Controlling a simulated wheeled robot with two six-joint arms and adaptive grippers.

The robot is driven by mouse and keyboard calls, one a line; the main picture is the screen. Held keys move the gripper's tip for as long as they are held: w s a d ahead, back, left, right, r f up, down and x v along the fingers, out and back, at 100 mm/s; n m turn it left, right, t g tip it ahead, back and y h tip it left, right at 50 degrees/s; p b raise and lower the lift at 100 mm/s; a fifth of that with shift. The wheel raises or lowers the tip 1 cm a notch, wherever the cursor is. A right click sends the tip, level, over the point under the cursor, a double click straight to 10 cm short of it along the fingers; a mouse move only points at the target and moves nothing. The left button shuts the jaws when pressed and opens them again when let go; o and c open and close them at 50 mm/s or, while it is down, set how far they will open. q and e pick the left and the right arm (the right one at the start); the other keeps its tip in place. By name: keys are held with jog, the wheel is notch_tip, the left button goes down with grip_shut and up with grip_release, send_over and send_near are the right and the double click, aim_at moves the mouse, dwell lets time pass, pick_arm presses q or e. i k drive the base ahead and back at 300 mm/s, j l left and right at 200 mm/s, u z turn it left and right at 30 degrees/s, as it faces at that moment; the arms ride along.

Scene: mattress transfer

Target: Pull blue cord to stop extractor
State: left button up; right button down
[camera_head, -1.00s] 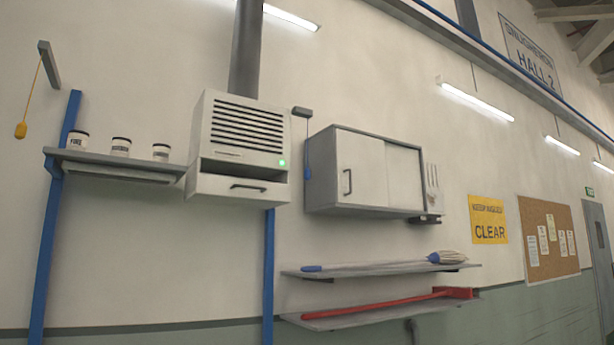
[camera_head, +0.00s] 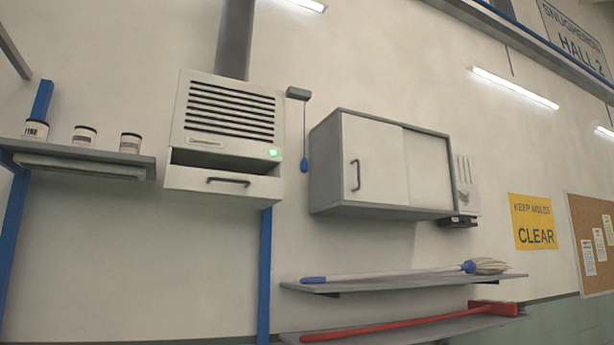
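Neither of my grippers shows in the head view.
A grey-white cabinet (camera_head: 378,165) with sliding doors stands out from the wall right of the cord. A shelf (camera_head: 80,152) with tins is at left. Two lower shelves hold a mop (camera_head: 400,272) and a red-handled tool (camera_head: 400,325). Bare wall lies below the cord.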

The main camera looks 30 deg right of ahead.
aim_at(304, 164)
jog(key=i+l+u, duration=0.1)
jog(key=l, duration=0.4)
jog(key=i+l+u, duration=0.1)
jog(key=l, duration=0.45)
jog(key=l+u, duration=0.1)
jog(key=l, duration=0.4)
jog(key=i, duration=0.05)
